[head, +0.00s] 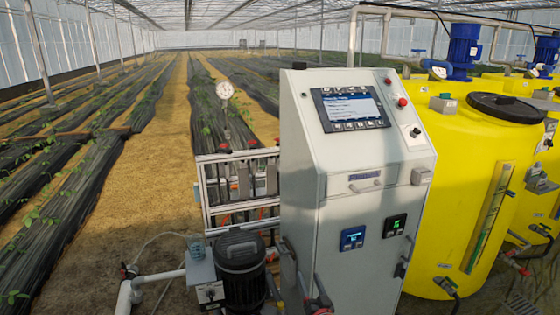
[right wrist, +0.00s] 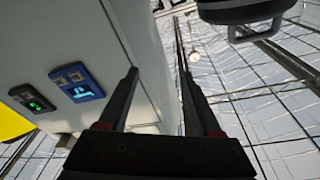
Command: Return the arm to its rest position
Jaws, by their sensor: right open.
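My right gripper (right wrist: 158,75) shows in the right wrist view with its two dark fingers apart and nothing between them. The cabinet (head: 330,165) stands upright in the middle of the head view. My left gripper is not in view.
A black pump motor (head: 240,265) stands left of the cabinet, with white pipes (head: 130,285) beside it. A frame with a pressure gauge (head: 225,90) is behind. A yellow tank (head: 460,165) stands close on the right. Open ground lies at the left.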

